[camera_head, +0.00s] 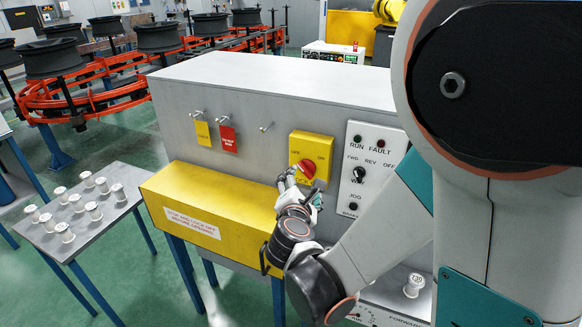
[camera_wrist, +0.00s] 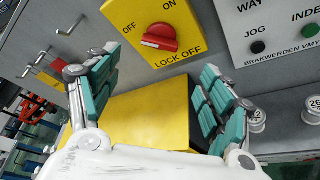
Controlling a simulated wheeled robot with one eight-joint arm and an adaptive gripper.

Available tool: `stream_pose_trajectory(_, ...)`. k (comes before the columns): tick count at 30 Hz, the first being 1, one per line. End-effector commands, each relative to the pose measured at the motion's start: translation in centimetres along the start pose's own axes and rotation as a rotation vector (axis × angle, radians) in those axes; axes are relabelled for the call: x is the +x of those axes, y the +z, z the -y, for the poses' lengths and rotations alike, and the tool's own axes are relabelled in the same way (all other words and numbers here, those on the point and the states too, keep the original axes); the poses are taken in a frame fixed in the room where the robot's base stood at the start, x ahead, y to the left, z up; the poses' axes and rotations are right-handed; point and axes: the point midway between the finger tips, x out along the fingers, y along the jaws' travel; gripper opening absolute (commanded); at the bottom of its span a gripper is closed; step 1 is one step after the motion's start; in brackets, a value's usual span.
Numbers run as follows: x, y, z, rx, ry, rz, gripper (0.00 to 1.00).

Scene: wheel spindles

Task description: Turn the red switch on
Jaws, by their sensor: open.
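The red switch (camera_head: 307,168) is a rotary knob on a yellow plate (camera_head: 324,147) on the front of the grey cabinet. In the wrist view the red switch (camera_wrist: 161,38) has a white mark at its left end, on the side of the OFF label. ON is at the upper right and LOCK OFF below. My gripper (camera_head: 303,188) is just below and in front of the switch. In the wrist view my gripper (camera_wrist: 158,62) is open and empty, its teal-padded fingers spread either side below the switch. No contact with the switch shows.
A yellow box (camera_head: 215,215) juts from the cabinet below the switch. A control panel (camera_head: 365,170) with knobs is to the right. Yellow and red tags (camera_head: 227,136) hang on hooks to the left. A side table (camera_head: 85,228) holds several white spindles.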

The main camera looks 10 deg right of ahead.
Motion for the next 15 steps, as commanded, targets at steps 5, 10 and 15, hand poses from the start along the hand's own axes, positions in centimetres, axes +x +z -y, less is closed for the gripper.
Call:
stream_pose_trajectory(5,3.8,0.0,0.1,0.002,-0.002,0.002,0.73)
stream_pose_trajectory(10,7.0,0.0,0.1,0.003,-0.002,0.001,0.73)
stream_pose_trajectory(15,9.5,0.0,0.0,0.001,-0.001,0.001,0.73)
